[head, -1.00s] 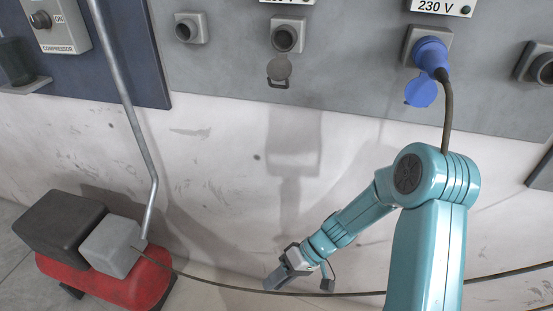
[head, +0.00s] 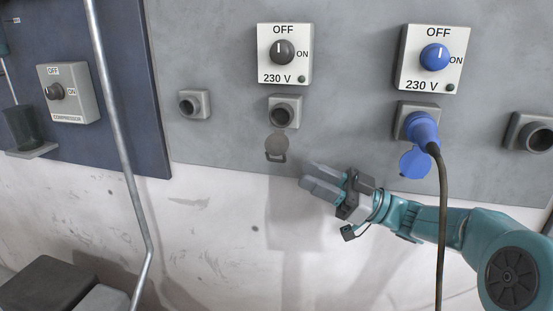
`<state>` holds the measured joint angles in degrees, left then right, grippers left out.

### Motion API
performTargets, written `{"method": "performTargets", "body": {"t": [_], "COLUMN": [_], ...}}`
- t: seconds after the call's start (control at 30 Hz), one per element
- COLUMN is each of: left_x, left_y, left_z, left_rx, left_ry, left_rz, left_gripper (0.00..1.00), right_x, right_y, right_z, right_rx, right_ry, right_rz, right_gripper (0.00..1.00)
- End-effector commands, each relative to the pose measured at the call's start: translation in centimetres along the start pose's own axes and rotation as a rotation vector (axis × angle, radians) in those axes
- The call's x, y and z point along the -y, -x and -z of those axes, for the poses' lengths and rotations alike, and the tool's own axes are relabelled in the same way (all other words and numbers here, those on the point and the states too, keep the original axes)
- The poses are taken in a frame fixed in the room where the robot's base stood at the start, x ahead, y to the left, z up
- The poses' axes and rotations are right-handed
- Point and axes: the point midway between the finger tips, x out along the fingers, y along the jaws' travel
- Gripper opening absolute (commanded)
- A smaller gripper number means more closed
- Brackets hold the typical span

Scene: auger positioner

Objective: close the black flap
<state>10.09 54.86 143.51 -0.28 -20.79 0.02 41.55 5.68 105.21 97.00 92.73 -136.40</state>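The black flap (head: 276,148) hangs open below the black socket (head: 283,113) in the head view. It is a dark grey round cover with a small loop at its lower end, and the socket's round opening is uncovered. My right gripper (head: 308,175) is to the right of the flap and a little lower, its fingers pointing left. It looks apart from the flap. Its two fingers lie close together and nothing shows between them; whether they touch is unclear. My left gripper is not in view.
A metal pipe (head: 118,140) runs down the left. The wall left of the flap is clear.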

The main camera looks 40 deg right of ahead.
Motion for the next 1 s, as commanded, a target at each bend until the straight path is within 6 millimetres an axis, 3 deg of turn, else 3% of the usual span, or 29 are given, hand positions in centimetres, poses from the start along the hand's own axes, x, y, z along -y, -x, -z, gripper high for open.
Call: {"method": "performTargets", "body": {"t": [0.1,0.3,0.5,0.77,0.87,1.0], "left_x": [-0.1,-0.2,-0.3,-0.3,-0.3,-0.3], "left_y": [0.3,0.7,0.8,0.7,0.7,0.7], "left_z": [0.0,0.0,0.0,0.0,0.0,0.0], "left_rx": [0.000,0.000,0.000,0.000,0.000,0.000], "left_ry": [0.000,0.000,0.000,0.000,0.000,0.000], "left_rz": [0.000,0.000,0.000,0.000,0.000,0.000], "left_gripper": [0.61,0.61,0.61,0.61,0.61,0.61], "right_x": [0.1,0.1,0.0,0.0,0.0,0.0], "right_y": [-3.0,-6.5,-8.0,-8.1,-8.0,-8.0], "right_z": [0.2,0.1,0.0,-0.1,-0.1,-0.1], "right_rx": [-0.003,-0.001,0.001,0.001,0.002,0.001], "right_ry": [0.000,-0.001,-0.001,-0.001,-0.001,-0.001], "right_rz": [0.005,0.004,0.000,-0.001,0.000,-0.001], "right_gripper": [0.32,0.32,0.32,0.32,0.02,0.00]}}
